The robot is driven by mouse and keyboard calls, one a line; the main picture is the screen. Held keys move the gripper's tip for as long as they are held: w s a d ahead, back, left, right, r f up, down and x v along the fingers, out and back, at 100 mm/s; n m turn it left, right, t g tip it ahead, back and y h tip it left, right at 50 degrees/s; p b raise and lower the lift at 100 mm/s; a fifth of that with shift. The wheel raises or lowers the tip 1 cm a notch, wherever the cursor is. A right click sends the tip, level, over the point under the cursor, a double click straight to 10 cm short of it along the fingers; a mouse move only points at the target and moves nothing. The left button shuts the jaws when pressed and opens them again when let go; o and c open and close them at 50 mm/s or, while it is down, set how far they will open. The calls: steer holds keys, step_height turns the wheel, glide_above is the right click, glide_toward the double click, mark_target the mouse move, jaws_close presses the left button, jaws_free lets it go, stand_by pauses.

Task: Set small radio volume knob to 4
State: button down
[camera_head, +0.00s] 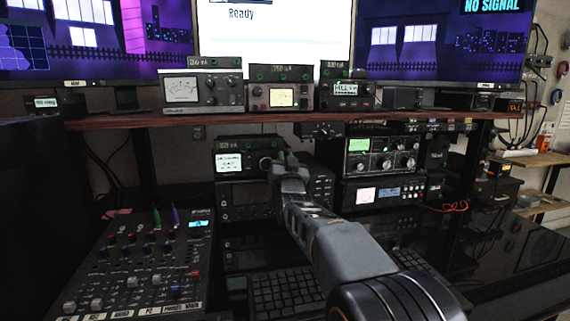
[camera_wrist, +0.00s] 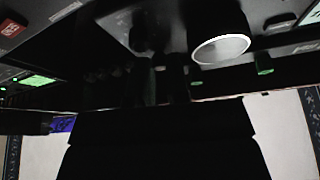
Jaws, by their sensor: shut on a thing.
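The small radio (camera_head: 229,162) sits under the wooden shelf in the head view, its lit pale display at the left of its front. A large dark knob with a white ring (camera_head: 265,163) is right of the display. It also shows large in the wrist view (camera_wrist: 220,48), beside my fingers and not between them. My gripper (camera_head: 282,160) is at the radio's right end, shut on a small knob there. In the dark wrist view my fingers (camera_wrist: 161,80) close around this knob, which is mostly hidden. I cannot read its setting.
The wooden shelf (camera_head: 290,117) runs just above my gripper and carries several small radios. A larger radio (camera_head: 245,198) is directly below. Stacked radios (camera_head: 380,160) stand to the right. A mixer (camera_head: 140,265) and a keyboard (camera_head: 285,293) lie in front.

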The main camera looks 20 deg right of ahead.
stand_by(0.4)
steer(key=c, duration=1.1)
jaws_free()
